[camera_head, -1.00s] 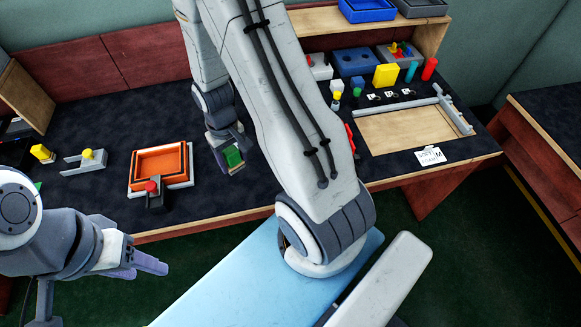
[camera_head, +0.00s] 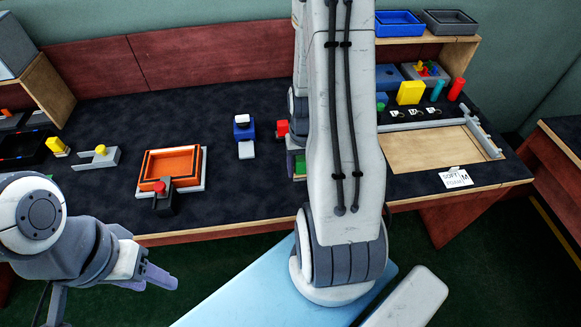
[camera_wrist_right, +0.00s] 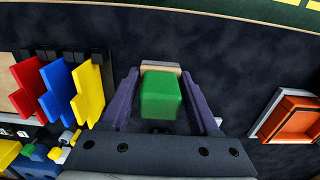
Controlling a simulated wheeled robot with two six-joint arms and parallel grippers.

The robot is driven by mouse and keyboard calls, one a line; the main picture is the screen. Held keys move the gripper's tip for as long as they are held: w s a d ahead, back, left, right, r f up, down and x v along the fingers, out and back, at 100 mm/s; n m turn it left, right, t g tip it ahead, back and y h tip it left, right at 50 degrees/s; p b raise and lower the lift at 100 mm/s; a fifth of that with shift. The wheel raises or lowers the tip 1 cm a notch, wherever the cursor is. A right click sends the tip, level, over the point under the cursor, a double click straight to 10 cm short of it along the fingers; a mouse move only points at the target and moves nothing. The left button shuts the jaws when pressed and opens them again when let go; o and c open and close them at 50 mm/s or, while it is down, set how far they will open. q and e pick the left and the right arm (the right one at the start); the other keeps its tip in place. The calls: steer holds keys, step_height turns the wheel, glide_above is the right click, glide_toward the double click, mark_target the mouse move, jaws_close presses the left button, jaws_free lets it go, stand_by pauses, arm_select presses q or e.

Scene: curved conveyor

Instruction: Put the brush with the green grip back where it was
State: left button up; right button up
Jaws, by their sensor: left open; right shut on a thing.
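The green grip (camera_wrist_right: 160,97) of the brush is between the fingers of my right gripper (camera_wrist_right: 162,100) in the right wrist view. A pale wooden strip shows at its far end. The gripper is shut on it. In the head view a bit of the green grip (camera_head: 299,165) shows left of my right arm, over the dark table. My arm hides most of that gripper there. My left gripper (camera_head: 160,278) is open and empty at the lower left, in front of the table edge.
An orange tray (camera_head: 198,168) with a red-knobbed part before it stands left of centre. A blue and white block (camera_head: 242,130) stands behind a grey piece. Red, blue and yellow plates (camera_wrist_right: 88,92) stand at left in the wrist view. A wooden panel (camera_head: 430,155) lies at right.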

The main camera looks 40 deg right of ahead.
steer(key=w+f, duration=0.2)
steer(key=w, duration=0.1)
steer(key=w+f, duration=0.1)
steer(key=w, duration=0.1)
steer(key=shift+w+d+f, duration=0.15)
steer(key=shift+w+d, duration=0.05)
steer(key=shift+d, duration=0.15)
steer(key=shift+w+f+p, duration=0.1)
steer(key=shift+f+p, duration=0.25)
steer(key=shift+f, duration=1.7)
steer(key=shift+f, duration=0.2)
steer(key=o, duration=1.3)
steer(key=shift+r, duration=0.1)
step_height(320, 180, up, 12)
steer(key=shift+r, duration=0.15)
